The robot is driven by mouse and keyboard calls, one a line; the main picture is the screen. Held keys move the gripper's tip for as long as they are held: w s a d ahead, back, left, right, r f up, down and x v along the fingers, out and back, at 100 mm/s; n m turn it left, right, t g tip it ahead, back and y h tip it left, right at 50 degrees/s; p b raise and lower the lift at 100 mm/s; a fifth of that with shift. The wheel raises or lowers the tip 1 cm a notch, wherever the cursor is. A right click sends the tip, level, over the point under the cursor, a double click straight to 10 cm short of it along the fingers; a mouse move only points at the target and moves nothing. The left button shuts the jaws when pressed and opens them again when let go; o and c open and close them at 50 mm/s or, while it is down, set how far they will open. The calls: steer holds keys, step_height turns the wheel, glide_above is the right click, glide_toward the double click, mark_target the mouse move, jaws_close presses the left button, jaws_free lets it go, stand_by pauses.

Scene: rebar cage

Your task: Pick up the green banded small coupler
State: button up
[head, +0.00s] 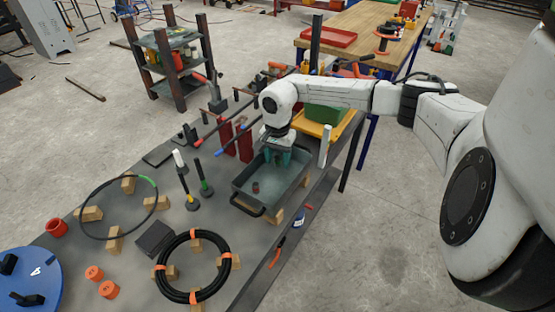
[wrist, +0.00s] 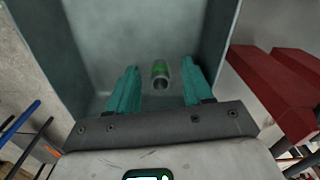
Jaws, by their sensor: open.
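The green banded small coupler (wrist: 160,74) is a short metal cylinder with a green band. In the wrist view it lies on the floor of a grey tray, between my two teal fingers in the picture, with a gap on both sides. The height left between fingertips and coupler is hard to judge. My gripper (wrist: 160,83) is open and empty. In the head view my gripper (head: 278,156) points down into the far part of the grey tray (head: 238,188), and I cannot make out the green banded coupler there.
The tray walls rise close around my fingers. Dark red blocks (head: 245,144) stand left of the tray, and a yellow tray with a green box (head: 325,113) lies behind it.

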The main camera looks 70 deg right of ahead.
steer(key=shift+f, duration=0.15)
jaws_close()
stand_by(0.4)
